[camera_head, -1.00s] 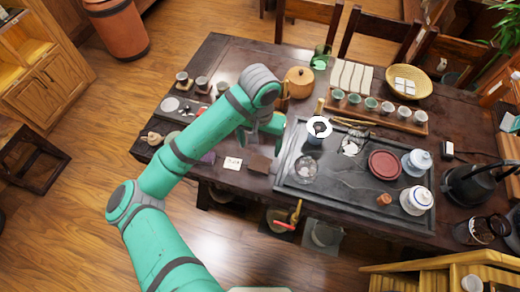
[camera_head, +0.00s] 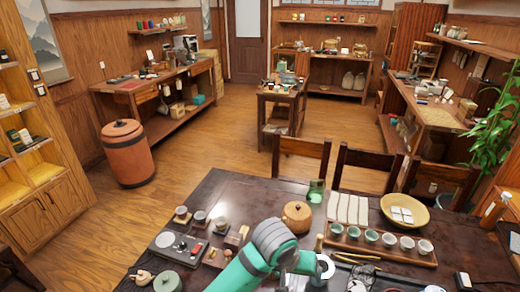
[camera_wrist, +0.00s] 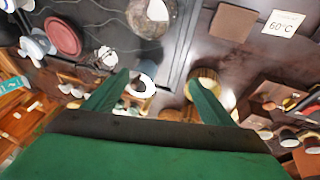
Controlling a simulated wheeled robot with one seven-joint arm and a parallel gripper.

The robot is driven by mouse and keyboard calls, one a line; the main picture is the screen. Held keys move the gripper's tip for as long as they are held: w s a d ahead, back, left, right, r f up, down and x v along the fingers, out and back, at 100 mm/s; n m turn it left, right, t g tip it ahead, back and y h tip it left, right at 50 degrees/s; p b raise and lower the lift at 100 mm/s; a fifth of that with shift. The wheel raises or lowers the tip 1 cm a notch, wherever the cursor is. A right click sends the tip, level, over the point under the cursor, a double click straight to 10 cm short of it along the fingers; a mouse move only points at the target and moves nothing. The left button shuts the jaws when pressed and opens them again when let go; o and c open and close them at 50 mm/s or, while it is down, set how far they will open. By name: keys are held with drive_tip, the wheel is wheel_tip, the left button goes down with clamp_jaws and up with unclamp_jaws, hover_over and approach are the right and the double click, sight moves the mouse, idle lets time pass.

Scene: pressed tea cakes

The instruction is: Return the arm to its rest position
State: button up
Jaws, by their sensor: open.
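My green arm (camera_head: 240,271) reaches in from the bottom edge of the head view over the dark table. Its grey joint shows beside a round wooden lidded pot. My gripper (camera_wrist: 158,82) is open in the wrist view, with its two green fingers spread apart and nothing held between them. It hangs above the table near the edge of the dark tea tray (camera_wrist: 95,14). A white ring-shaped rim (camera_wrist: 150,90) shows close to the left finger, below it. In the head view the gripper is mostly cut off by the bottom edge.
The wooden pot (camera_head: 297,216), a rack of several cups (camera_head: 381,251) and a woven basket (camera_head: 391,222) stand on the table around the arm. Chairs line its far side. In the wrist view, a red dish (camera_wrist: 62,37) and a 60°C card (camera_wrist: 283,23) lie below.

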drive_tip(key=w+d+r+n+t+h, duration=0.35)
drive_tip(key=d+r+t+h, duration=0.25)
drive_tip(key=d+r, duration=0.4)
drive_tip(key=s+a+f+n+t+y, duration=0.3)
drive_tip(key=s+a+f+y, duration=0.15)
drive_tip(key=s+f, duration=0.35)
drive_tip(key=s+a+f+n+t+y, duration=0.35)
drive_tip(key=s+a+f, duration=0.25)
drive_tip(key=s+f, duration=0.2)
drive_tip(key=s+a+f+m, duration=0.1)
drive_tip(key=s+a+m, duration=0.2)
drive_tip(key=s, duration=0.7)
drive_tip(key=s+a+m+y, duration=0.1)
drive_tip(key=s+a+m, duration=0.2)
drive_tip(key=s+a, duration=0.4)
drive_tip(key=s, duration=0.3)
drive_tip(key=shift+s+f+m+y, duration=0.3)
drive_tip(key=shift+f+m, duration=0.1)
